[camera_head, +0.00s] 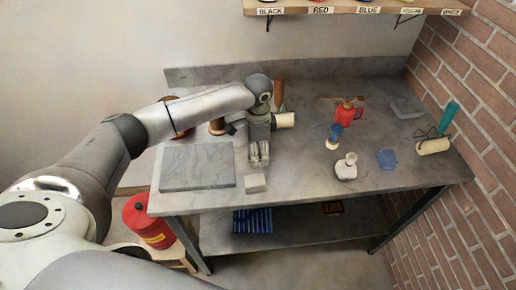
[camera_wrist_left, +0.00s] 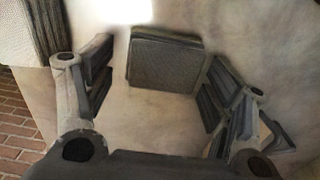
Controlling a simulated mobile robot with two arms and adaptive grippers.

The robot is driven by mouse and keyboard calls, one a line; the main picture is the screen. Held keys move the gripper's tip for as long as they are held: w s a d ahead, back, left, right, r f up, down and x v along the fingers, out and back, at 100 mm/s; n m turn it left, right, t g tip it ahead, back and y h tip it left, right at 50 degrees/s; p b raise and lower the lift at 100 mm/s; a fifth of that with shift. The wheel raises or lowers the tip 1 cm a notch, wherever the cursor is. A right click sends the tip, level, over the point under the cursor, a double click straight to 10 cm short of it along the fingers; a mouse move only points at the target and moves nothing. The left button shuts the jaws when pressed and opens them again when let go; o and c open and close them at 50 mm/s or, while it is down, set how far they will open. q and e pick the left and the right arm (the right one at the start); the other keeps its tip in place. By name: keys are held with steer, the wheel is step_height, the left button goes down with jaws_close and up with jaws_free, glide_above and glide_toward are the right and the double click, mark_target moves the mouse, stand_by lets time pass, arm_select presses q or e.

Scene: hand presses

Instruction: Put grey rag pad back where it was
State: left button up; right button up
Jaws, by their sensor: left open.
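A small light grey block, which looks like the grey rag pad (camera_head: 255,183), lies on the grey workbench (camera_head: 300,181) near its front edge, just right of a large grey slab. In the left wrist view the pad (camera_wrist_left: 165,62) shows a dark textured side and lies between the finger lines, ahead of the palm. My left gripper (camera_head: 259,160) points down just behind the pad. Its fingers (camera_wrist_left: 155,88) are apart with nothing held between them. The right finger appears close to the pad; I cannot tell whether it touches. My right gripper is not in view.
The flat slab (camera_head: 197,167) lies left of the pad. A red can (camera_head: 149,222) is below left. Bench right of the pad is clear.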

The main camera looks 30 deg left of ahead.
arm_select(q)
step_height(320, 180, up, 12)
steer(key=b, duration=0.1)
steer(key=shift+b, duration=0.35)
stand_by(0.4)
